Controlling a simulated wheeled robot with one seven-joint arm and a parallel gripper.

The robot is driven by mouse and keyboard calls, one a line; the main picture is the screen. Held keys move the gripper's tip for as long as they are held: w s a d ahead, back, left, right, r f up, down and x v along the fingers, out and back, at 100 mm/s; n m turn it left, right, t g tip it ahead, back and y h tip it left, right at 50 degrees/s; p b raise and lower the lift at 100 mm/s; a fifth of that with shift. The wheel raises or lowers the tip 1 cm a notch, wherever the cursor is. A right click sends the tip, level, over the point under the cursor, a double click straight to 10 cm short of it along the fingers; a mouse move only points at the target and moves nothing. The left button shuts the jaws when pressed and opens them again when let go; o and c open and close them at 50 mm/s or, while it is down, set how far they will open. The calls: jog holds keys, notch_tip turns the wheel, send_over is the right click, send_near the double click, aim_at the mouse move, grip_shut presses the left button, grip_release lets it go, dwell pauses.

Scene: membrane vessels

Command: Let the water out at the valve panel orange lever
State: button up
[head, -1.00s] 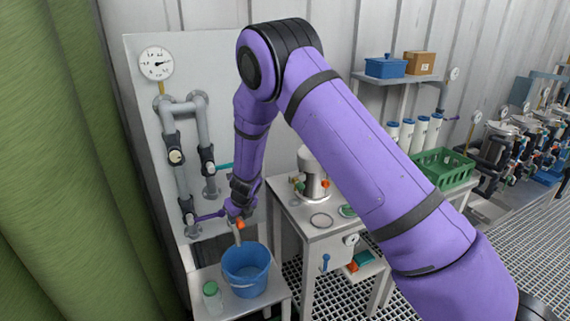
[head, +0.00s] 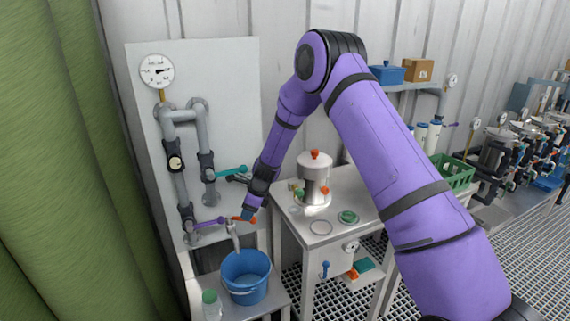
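The valve panel (head: 232,80) is a pale upright board with grey pipes at the left. Its orange lever (head: 243,219) sits low at the panel's right side, above a grey spout (head: 233,238). The spout points down at a blue bucket (head: 246,280) on a small stand. I cannot tell whether water is flowing. My gripper (head: 249,213) points down beside the orange lever's right end, very close to it. I cannot make out contact or the gap between its fingers.
A teal lever (head: 231,171) and a purple lever (head: 208,223) are on the same panel. A pressure gauge (head: 157,71) tops the pipes. A jar with a green lid (head: 211,304) stands left of the bucket. A metal table (head: 350,205) with a steel vessel (head: 314,180) is at the right.

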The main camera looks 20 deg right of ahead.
jog(key=shift+v, duration=0.95)
jog(key=s+d, duration=0.6)
jog(key=d, duration=0.4)
jog(key=s+r+n, duration=0.4)
jog(key=r+n, duration=0.1)
jog(key=r, duration=0.6)
jog(key=s+a+r+n, duration=0.1)
jog(key=s+r+n, duration=0.3)
jog(key=r, duration=0.7)
jog(key=shift+s+a+n+t+h, duration=0.3)
jog(key=shift+s+n+t, duration=0.1)
jog(key=shift+s, duration=0.15)
jog(key=shift+r, duration=0.1)
